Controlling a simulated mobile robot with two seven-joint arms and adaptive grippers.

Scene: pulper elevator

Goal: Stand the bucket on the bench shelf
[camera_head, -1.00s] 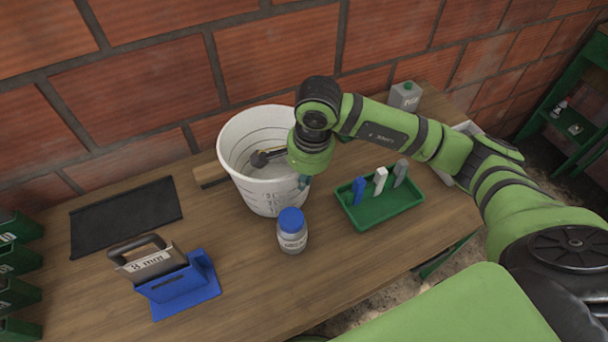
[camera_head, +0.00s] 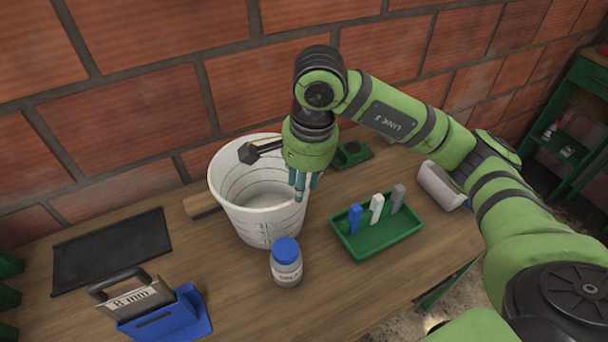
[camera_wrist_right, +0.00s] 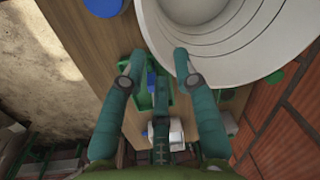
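A white bucket (camera_head: 262,225) with dark scale marks stands upright on the wooden bench top (camera_head: 335,275), near the brick wall. My right gripper (camera_head: 305,188) points down at the bucket's right rim, its teal fingers apart. In the right wrist view the fingers (camera_wrist_right: 160,62) are spread, and the bucket (camera_wrist_right: 235,65) shows its open mouth at the upper right. One finger overlaps the rim there; I cannot tell whether it touches. My left gripper is not in view. Green shelving (camera_head: 585,78) stands at the far right; I cannot tell whether it is the bench shelf.
A blue-capped jar (camera_head: 287,268) stands close in front of the bucket. A green tray (camera_head: 372,243) with upright pieces is right of it. A blue holder (camera_head: 175,322), a black mat (camera_head: 112,248) and a wooden piece (camera_head: 200,206) lie left. Bare wood shows at front centre.

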